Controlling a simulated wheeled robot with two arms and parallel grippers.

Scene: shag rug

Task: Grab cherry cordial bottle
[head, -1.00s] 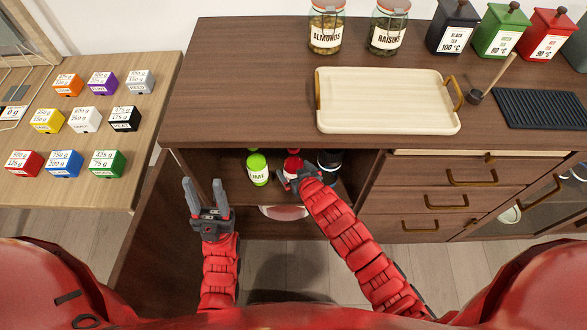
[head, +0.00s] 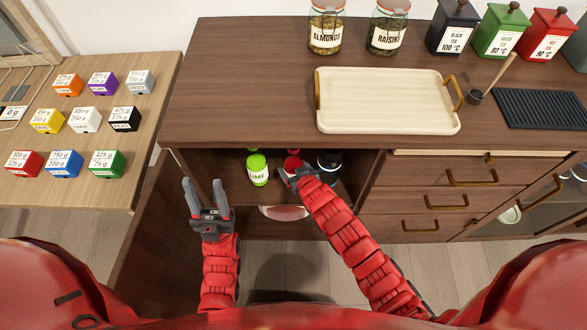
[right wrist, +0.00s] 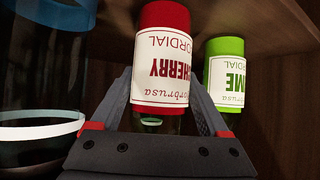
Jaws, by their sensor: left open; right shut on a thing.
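The cherry cordial bottle (right wrist: 162,65) has a red cap and a white label, upside down in the right wrist view. In the head view its red top (head: 293,164) shows inside the open cabinet, partly hidden by my right gripper. My right gripper (head: 286,176) reaches into the cabinet and is shut on the bottle, with a finger on each side of it in the right wrist view (right wrist: 158,122). My left gripper (head: 206,196) is open and empty, in front of the cabinet's left side.
A green lime bottle (head: 257,170) stands left of the cherry bottle, close to it. A dark jar (head: 329,160) stands just to its right. The cabinet's top (head: 240,90) is close overhead. A cream tray (head: 388,118) lies on top.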

